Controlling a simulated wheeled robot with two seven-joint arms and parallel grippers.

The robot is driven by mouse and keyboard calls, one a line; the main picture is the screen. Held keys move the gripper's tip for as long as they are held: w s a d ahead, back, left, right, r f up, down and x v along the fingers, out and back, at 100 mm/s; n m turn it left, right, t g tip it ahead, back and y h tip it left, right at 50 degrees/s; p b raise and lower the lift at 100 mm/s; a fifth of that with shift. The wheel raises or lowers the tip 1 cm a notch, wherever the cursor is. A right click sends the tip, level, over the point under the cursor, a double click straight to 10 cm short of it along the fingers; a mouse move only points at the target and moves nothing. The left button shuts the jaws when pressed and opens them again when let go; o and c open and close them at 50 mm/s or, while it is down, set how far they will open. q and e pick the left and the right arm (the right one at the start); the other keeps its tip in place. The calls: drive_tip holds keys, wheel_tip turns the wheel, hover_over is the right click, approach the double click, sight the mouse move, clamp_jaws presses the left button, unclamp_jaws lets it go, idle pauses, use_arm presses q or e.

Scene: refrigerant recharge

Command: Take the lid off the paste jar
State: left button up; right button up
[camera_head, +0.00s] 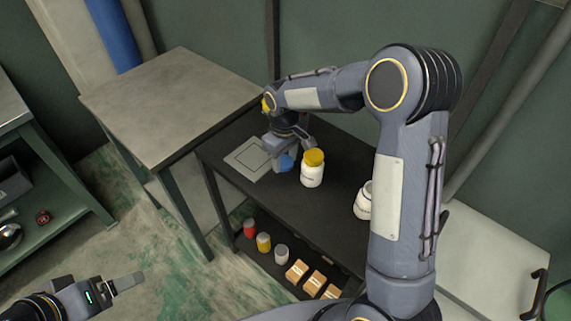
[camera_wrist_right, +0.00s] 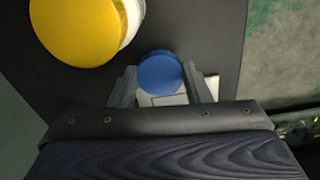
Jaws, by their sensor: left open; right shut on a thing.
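My right gripper (camera_head: 284,150) is shut on a blue lid (camera_head: 286,162), beside a pale square outline (camera_head: 247,158) on the black table. In the right wrist view the blue lid (camera_wrist_right: 160,70) sits between both fingers; I cannot tell whether it touches the table. A white jar with a yellow lid (camera_head: 313,168) stands upright just right of this gripper. Another white jar (camera_head: 363,202) stands further right, with no coloured lid visible; my right arm partly hides it. My left gripper (camera_head: 119,286) is open and empty at the lower left, away from the table.
The black table (camera_head: 338,205) has a lower shelf with a red jar (camera_head: 249,228), a yellow jar (camera_head: 264,242), a grey jar (camera_head: 281,254) and small boxes (camera_head: 314,284). A grey-topped table (camera_head: 170,100) adjoins at back left; its top is clear. A green shelf unit (camera_head: 60,207) stands far left.

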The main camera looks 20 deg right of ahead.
sight(286, 160)
drive_tip(key=shift+w+d+f, duration=0.1)
drive_tip(key=shift+f, duration=0.85)
drive_tip(key=shift+w+d+f, duration=0.1)
drive_tip(key=shift+f, duration=0.85)
drive_tip(key=shift+f, duration=0.1)
drive_tip(key=o, duration=1.1)
